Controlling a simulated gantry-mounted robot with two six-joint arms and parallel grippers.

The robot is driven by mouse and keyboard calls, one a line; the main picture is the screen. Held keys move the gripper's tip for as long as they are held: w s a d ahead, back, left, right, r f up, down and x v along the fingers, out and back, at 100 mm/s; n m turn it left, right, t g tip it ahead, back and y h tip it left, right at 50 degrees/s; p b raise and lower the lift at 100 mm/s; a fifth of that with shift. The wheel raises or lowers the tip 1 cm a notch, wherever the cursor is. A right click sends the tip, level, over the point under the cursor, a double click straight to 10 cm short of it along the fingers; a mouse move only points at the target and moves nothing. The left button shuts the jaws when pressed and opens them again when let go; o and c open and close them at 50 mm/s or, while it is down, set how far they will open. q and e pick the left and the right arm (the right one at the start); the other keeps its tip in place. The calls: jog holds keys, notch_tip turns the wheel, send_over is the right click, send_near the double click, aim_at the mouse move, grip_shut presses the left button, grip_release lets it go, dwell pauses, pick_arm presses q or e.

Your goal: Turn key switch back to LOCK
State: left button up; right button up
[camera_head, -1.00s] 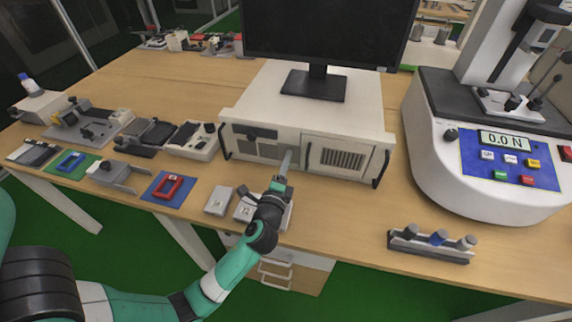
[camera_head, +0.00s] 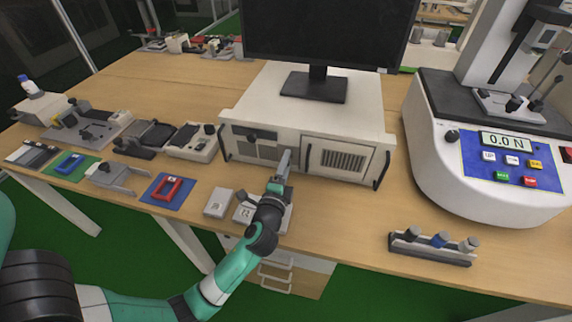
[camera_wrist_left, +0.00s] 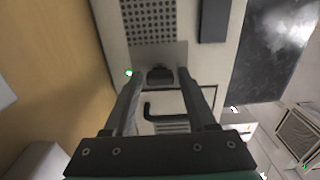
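My left gripper (camera_head: 285,160) points at the front panel of the white rack-mounted computer case (camera_head: 345,142) under the monitor. In the left wrist view the two fingers of this gripper (camera_wrist_left: 160,76) are apart. A small dark knob, which looks like the key switch (camera_wrist_left: 158,75), sits on the panel between the fingertips. Gaps show on both sides of it, so the fingers do not seem to touch it. Its position marking cannot be read. In the head view the switch is hidden behind the gripper. My right gripper is not in view.
A small green light (camera_wrist_left: 128,72) glows beside the left finger. A black handle (camera_wrist_left: 165,110) juts from the panel nearby. A monitor (camera_head: 325,35) stands on the case. A force tester (camera_head: 490,165) stands to the right, with a peg rack (camera_head: 430,248) in front.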

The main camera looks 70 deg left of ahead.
pick_arm(q)
jog(key=shift+o, duration=0.8)
jog(key=p+v, duration=0.2)
jog(key=v, duration=0.9)
jog(key=shift+s+d, duration=0.2)
jog(key=shift+d, duration=0.1)
